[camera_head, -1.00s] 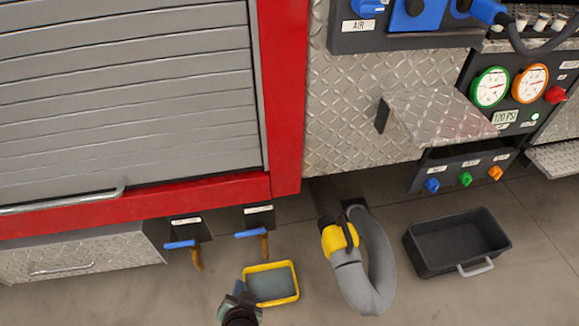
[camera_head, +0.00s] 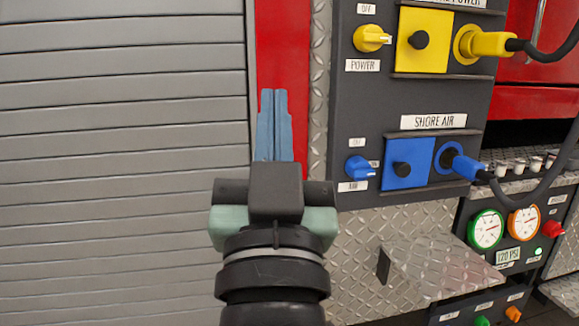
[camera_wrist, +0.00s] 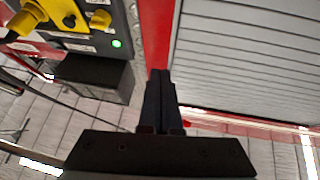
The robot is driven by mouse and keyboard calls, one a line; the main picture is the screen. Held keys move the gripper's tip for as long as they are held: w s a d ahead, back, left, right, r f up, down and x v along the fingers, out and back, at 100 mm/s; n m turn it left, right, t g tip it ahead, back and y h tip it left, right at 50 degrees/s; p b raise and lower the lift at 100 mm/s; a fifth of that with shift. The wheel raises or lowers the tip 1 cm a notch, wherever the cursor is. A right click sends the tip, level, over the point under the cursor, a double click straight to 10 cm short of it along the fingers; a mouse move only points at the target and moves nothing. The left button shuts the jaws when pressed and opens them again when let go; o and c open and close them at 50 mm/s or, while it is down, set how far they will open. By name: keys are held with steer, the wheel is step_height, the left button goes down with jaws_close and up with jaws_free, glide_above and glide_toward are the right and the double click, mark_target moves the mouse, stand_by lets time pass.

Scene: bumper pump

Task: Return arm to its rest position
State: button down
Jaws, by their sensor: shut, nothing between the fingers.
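My gripper (camera_head: 273,95) is shut and empty, with its blue-grey fingers together, in the middle of the head view. It is raised in front of the red post (camera_head: 284,45) beside the grey roller shutter (camera_head: 125,150). My wrist and arm end show below it. In the wrist view the dark fingers (camera_wrist: 161,75) lie side by side, in line with the red post (camera_wrist: 157,40). I see no contact with anything.
The dark shore panel (camera_head: 345,100) stands right of my gripper, with a yellow power plug (camera_head: 490,44), a blue air plug (camera_head: 466,165) and cables. A diamond-plate ledge (camera_head: 445,265) juts out below. Gauges (camera_head: 486,228) are at the right.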

steer(key=s+d+r+t+p, duration=0.2)
steer(key=s+r+t, duration=0.1)
steer(key=s+r, duration=0.7)
step_height(320, 180, up, 29)
steer(key=w+p, duration=0.2)
steer(key=p, duration=2.6)
steer(key=shift+w+a+h+p, duration=0.15)
steer(key=shift+a+h+p, duration=0.2)
steer(key=shift+h+p, duration=0.05)
